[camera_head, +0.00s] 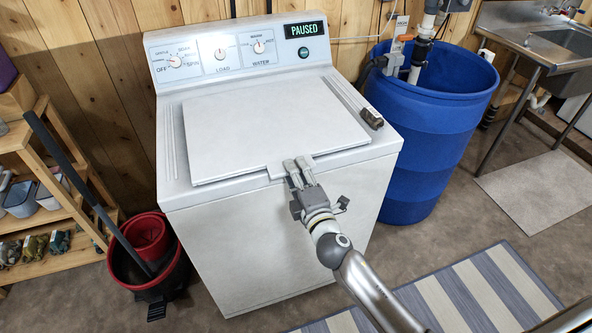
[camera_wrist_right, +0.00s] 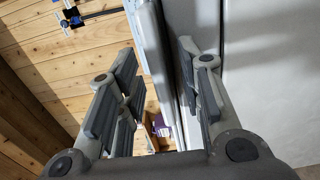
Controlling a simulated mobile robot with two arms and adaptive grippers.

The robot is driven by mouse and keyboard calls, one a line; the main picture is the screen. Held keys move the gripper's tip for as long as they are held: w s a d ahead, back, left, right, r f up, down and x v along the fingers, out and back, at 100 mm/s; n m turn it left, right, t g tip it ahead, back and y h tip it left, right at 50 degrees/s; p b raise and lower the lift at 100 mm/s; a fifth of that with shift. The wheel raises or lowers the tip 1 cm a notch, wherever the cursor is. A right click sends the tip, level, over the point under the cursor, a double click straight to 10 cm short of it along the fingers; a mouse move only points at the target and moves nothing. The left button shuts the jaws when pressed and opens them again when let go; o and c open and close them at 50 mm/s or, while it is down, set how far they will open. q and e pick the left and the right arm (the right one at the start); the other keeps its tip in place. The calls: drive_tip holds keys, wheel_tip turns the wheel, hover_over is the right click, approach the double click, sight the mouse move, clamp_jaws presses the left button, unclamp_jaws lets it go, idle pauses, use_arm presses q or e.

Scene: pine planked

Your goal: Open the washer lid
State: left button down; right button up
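The white washer (camera_head: 270,250) stands against the wood wall, with its flat lid (camera_head: 270,125) lying down over the top. The lid has a small tab at its front edge. My right gripper (camera_head: 296,168) is at this tab, at the middle front of the lid. In the right wrist view, my right gripper (camera_wrist_right: 160,95) has its fingers spread apart, and the lid's edge (camera_wrist_right: 158,50) shows between and beyond them. I cannot tell whether either finger touches the lid. My left gripper is not in view.
A dark-tipped object (camera_head: 371,118) lies on the washer top right of the lid. A blue barrel (camera_head: 430,130) stands close to the right. A red bucket (camera_head: 145,245) and wooden shelf (camera_head: 50,180) are left. A striped rug (camera_head: 470,295) lies in front.

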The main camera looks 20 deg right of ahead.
drive_tip(key=shift+w, duration=0.25)
clamp_jaws()
drive_tip(key=shift+r, duration=0.1)
